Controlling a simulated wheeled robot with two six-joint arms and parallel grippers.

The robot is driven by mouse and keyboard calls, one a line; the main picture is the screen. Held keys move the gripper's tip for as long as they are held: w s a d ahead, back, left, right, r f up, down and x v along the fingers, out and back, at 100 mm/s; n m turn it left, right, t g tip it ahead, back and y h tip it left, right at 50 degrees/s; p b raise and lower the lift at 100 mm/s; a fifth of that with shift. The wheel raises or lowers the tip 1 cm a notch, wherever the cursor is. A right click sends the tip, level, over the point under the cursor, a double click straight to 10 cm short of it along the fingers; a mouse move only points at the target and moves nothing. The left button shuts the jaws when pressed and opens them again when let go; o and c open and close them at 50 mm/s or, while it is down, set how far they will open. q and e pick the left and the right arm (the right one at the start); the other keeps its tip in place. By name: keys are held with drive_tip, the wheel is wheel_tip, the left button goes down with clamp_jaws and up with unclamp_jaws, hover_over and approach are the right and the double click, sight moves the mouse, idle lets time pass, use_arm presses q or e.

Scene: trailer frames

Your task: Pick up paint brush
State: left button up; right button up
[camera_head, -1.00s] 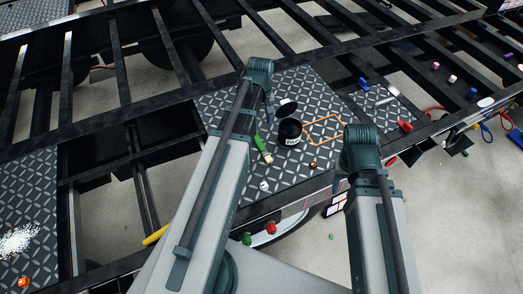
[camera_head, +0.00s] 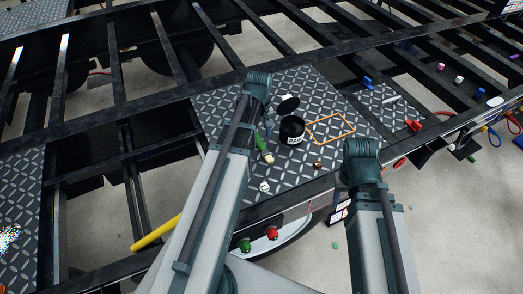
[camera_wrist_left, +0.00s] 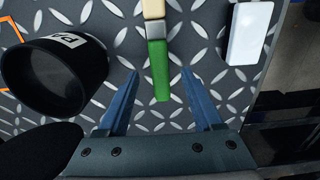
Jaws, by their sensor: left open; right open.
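The paint brush (camera_head: 262,145) lies on the diamond-plate deck, left of the black paint can (camera_head: 292,129). In the left wrist view its green handle (camera_wrist_left: 159,78) points toward my gripper, with a silver ferrule and cream bristles beyond. My left gripper (camera_wrist_left: 160,76) is open, with its blue fingers on either side of the handle end and nothing clamped. In the head view, my left arm partly covers the area beside the brush. My right gripper is hidden behind its own arm.
The open paint can (camera_wrist_left: 58,75) stands close left of my left gripper in the wrist view. A white block (camera_wrist_left: 250,32) lies to the right. The deck's edge drops off on the near side.

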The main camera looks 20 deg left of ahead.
use_arm(q)
wheel_tip(320, 180, down, 2)
drive_tip(key=shift+f+b, duration=0.15)
drive_tip(key=shift+b, duration=0.5)
clamp_jaws()
